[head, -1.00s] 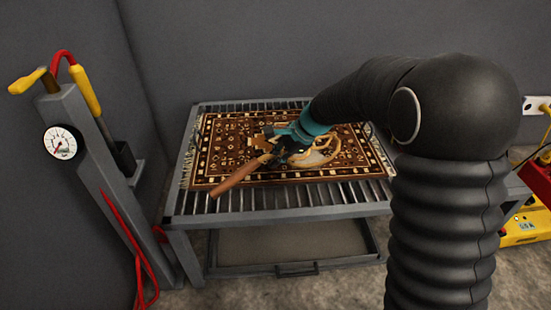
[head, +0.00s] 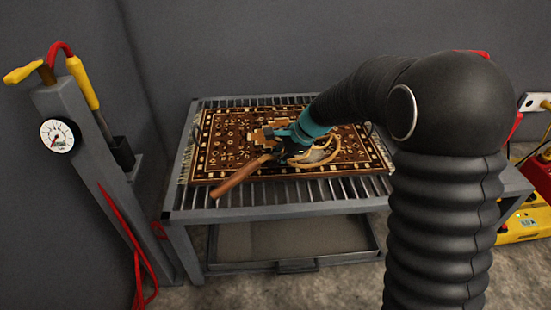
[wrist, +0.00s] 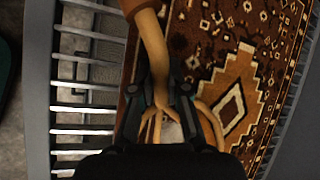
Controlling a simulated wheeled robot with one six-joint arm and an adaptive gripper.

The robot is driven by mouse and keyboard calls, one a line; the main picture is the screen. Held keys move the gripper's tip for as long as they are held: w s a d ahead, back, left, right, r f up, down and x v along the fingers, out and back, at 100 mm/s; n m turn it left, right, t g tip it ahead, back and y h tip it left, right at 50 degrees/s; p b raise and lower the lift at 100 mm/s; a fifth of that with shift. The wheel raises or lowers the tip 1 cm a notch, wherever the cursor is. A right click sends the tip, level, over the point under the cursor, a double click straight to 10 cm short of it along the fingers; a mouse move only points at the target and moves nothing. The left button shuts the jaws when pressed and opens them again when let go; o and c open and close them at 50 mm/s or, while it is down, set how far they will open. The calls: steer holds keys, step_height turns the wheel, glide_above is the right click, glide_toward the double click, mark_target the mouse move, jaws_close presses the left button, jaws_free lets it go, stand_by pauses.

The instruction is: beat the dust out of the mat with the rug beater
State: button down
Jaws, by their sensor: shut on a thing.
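The brown patterned mat (head: 222,130) lies flat on a slatted metal table; it also fills the right of the wrist view (wrist: 205,50). My gripper (head: 288,150) is over the mat's middle, shut on the rug beater. The beater's brown wooden handle (head: 240,176) points toward the table's front left edge. Its looped cane head (head: 325,155) lies to the right of my gripper, low over the mat. In the wrist view the beater's cane shaft (wrist: 150,45) runs between my fingers (wrist: 168,118). I cannot tell whether the head touches the mat; my gripper partly hides it.
The slatted table (head: 290,195) has a tray (head: 290,240) beneath it. A grey post with a gauge (head: 57,136) and a red hose stands at left. Yellow equipment (head: 520,225) stands at right. Grey walls close in behind the table and at left.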

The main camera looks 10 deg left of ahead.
step_height(320, 180, up, 3)
steer(key=shift+f+p, duration=0.15)
steer(key=shift+p, duration=0.6)
steer(key=shift+f, duration=0.1)
stand_by(0.6)
step_height(320, 180, down, 4)
steer(key=b, duration=0.3)
steer(key=shift+f, duration=0.25)
steer(key=shift+r+p, duration=1.9)
steer(key=shift+r, duration=0.25)
